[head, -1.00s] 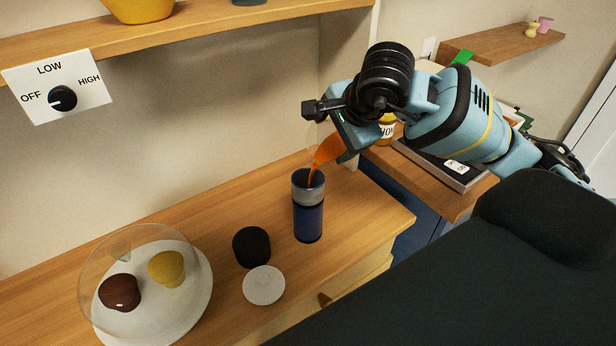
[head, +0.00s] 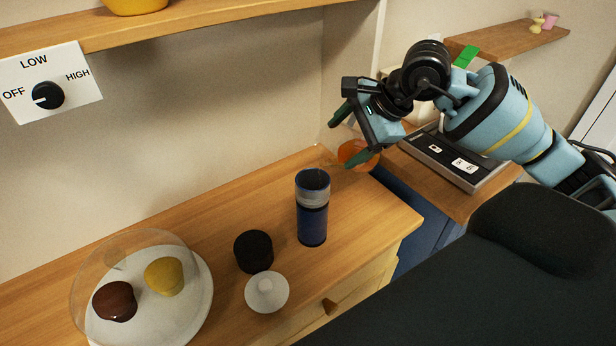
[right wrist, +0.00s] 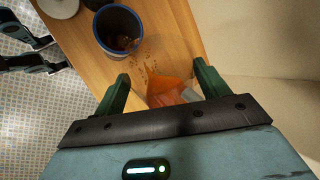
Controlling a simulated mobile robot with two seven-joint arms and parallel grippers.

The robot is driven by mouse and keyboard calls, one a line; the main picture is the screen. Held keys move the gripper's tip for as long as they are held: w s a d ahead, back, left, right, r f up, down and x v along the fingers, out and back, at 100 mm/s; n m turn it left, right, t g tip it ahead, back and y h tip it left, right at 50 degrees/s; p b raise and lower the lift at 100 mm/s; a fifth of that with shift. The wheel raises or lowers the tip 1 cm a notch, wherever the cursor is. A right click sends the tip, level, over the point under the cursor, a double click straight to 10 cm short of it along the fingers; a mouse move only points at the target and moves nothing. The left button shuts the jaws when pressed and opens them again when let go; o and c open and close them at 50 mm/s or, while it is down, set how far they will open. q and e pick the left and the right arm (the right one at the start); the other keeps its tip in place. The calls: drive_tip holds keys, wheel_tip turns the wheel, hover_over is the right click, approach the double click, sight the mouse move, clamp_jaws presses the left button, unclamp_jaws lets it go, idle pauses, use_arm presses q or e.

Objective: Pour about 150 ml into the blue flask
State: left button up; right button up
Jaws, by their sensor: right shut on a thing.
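The blue flask (head: 312,228) stands upright and open on the wooden counter, with a grey band below its rim. In the right wrist view the flask (right wrist: 103,44) shows some brownish liquid inside. My right gripper (head: 350,135) is shut on a clear container with orange liquid (head: 357,154), right of the flask and apart from it. In the right wrist view this container (right wrist: 168,91) lies between the fingers, its shape partly hidden by the gripper. Small dark specks show between it and the flask. No stream shows. My left gripper is not in the head view.
A black lid-like cylinder (head: 253,252) and a white knobbed lid (head: 266,293) are left of the flask. A glass dome (head: 105,262) covers two muffins on a white plate (head: 195,298). A dial (head: 47,95) is on the wall. A dark scale-like device (head: 450,160) stands behind, right.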

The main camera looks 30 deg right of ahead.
drive_tip(key=shift+r, duration=0.2)
drive_tip(key=shift+w+d+f+y, duration=0.1)
drive_tip(key=shift+f+y, duration=0.2)
drive_tip(key=shift+r, duration=0.1)
idle(0.7)
idle(0.6)
idle(0.5)
